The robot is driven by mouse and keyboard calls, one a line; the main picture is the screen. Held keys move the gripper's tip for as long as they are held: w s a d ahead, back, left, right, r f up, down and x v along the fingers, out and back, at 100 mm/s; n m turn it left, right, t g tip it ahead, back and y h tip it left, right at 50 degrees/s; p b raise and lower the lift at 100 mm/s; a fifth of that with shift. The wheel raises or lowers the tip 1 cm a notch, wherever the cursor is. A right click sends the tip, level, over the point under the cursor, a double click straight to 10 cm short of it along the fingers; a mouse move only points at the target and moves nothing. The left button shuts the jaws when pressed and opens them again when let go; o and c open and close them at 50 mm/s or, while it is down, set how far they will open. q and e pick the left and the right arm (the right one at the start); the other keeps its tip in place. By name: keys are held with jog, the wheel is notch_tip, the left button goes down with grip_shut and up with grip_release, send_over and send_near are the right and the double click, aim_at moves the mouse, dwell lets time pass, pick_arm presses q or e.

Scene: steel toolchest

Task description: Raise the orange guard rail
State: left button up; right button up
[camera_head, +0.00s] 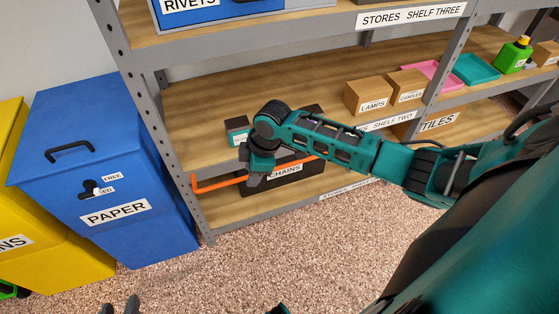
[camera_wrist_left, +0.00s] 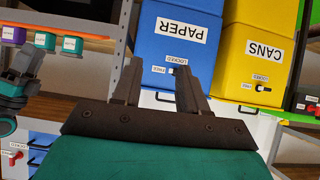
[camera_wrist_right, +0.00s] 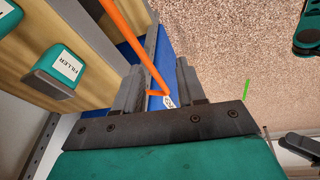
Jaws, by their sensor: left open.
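The orange guard rail (camera_head: 220,184) runs along the front of the bottom shelf, low before the CHAINS box, its left end bent upward. My right gripper (camera_head: 254,180) is at the rail and hides part of it. In the right wrist view the rail (camera_wrist_right: 138,48) passes between the two fingers of my right gripper (camera_wrist_right: 158,70), with gaps on both sides, so it looks open. My left gripper (camera_head: 120,305) is at the bottom edge of the head view, far from the rail; in the left wrist view its fingers (camera_wrist_left: 158,68) are apart and empty.
A blue PAPER bin (camera_head: 110,170) and a yellow CANS bin (camera_head: 50,255) stand left of the shelving. The CHAINS box (camera_head: 285,171) sits behind the rail. A teal FILLER box (camera_head: 237,128) stands on the shelf above. The speckled floor (camera_head: 290,240) in front is clear.

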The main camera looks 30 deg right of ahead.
jog(key=w+d+r+n+g+h+b, duration=0.1)
jog(key=w+d+r+n+g+b, duration=0.15)
jog(key=d, duration=0.35)
jog(key=h+b, duration=0.1)
send_near(282, 166)
jog(key=shift+g, duration=0.45)
notch_tip(282, 166, down, 7)
jog(key=b, duration=0.4)
jog(key=shift+w+f, duration=0.2)
pick_arm(q)
notch_tip(282, 166, down, 6)
jog(key=w+d, duration=0.1)
jog(key=shift+w+d, duration=0.35)
jog(key=shift+w, duration=0.05)
pick_arm(e)
jog(key=shift+f, duration=0.3)
pick_arm(q)
jog(key=shift+a, duration=0.1)
pick_arm(e)
grip_shut()
